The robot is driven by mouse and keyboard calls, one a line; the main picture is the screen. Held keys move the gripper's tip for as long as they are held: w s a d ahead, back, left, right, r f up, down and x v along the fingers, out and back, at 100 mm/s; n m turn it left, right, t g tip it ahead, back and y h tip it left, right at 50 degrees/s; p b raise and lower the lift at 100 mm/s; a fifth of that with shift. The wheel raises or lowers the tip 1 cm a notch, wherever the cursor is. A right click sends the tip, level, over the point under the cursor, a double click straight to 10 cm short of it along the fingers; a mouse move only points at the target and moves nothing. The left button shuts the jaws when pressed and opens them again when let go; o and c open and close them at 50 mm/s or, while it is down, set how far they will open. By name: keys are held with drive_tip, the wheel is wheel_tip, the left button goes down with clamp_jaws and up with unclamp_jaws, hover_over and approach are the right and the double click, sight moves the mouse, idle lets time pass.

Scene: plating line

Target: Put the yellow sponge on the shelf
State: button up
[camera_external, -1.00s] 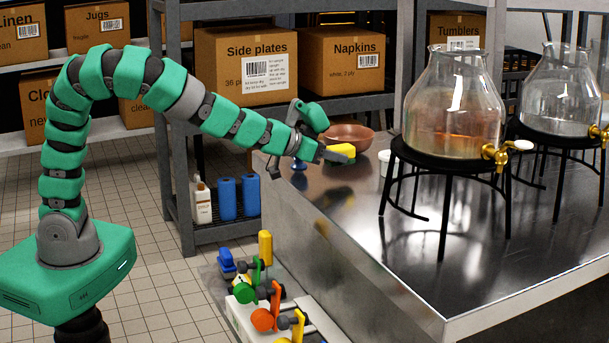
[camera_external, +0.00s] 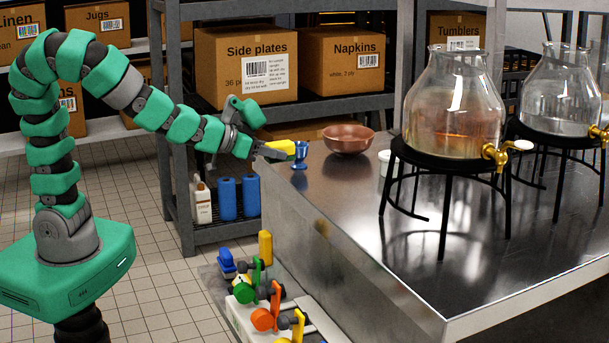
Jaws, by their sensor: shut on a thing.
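The yellow sponge (camera_external: 288,145) is held in my gripper (camera_external: 277,149), which is shut on it. The gripper and sponge are in the air near the left back edge of the metal table. In the picture the sponge is just left of a small blue cup (camera_external: 301,155); I cannot tell whether they touch. A grey shelf rack (camera_external: 290,107) stands behind, with boxes on its upper board and bottles on its low board. The far jaw is partly hidden by the sponge.
On the metal table (camera_external: 400,262) are a copper bowl (camera_external: 348,140), a white tub (camera_external: 385,163) and two glass dispensers (camera_external: 455,110) on black stands. Cardboard boxes (camera_external: 247,68) fill much of the rack's board. Colourful tools (camera_external: 262,295) lie low before the table.

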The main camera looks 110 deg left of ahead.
drive_tip(key=shift+s+d+b, duration=0.4)
drive_tip(key=shift+s+b, duration=0.45)
drive_tip(key=shift+b, duration=0.3)
